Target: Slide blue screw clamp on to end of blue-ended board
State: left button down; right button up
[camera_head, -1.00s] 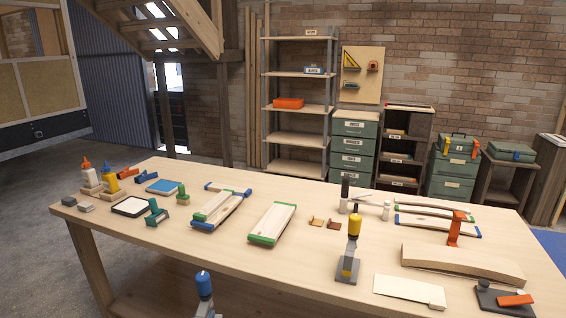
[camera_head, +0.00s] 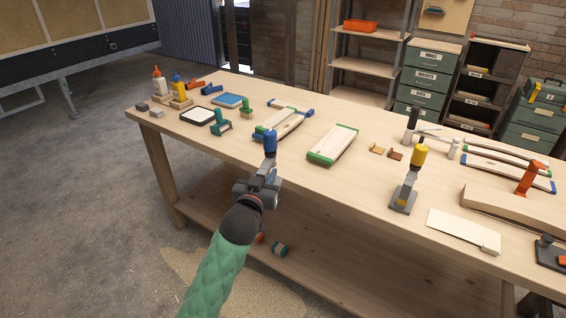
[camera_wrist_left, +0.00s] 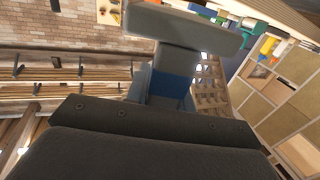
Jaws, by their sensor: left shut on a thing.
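The blue screw clamp, with a blue handle (camera_head: 270,142) and grey body, is in my left gripper (camera_head: 262,184), which is shut on it. It is upright, in front of the table's near edge in the head view. In the left wrist view its grey part and blue part (camera_wrist_left: 170,86) show beyond my gripper. A pale board with a blue near end (camera_head: 264,135) lies beside a green-ended board on the table, behind the clamp. Another pale board with blue ends (camera_head: 505,170) lies at the right. My right gripper is not in view.
A yellow-handled clamp (camera_head: 407,185) stands near the table's front edge. A green-ended board (camera_head: 333,144) lies mid-table. A green tool (camera_head: 221,123), a framed pad (camera_head: 198,116) and glue bottles are at the left.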

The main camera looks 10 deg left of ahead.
pick_arm(q)
jog(key=w+d+r+m+h+b, duration=0.1)
jog(key=w+d+r+h, duration=0.15)
jog(key=w+r, duration=0.4)
jog(key=w+d+r+m+h+b, duration=0.1)
jog(key=w+d+r, duration=0.3)
jog(key=r, duration=0.6)
jog(key=w+d+f+m+g+h, duration=0.1)
jog(key=w+d+f+h, duration=0.1)
jog(key=f, duration=0.7)
jog(key=shift+w+d+m, duration=0.3)
jog(key=shift+w+d, duration=0.2)
jog(key=shift+w, duration=0.6)
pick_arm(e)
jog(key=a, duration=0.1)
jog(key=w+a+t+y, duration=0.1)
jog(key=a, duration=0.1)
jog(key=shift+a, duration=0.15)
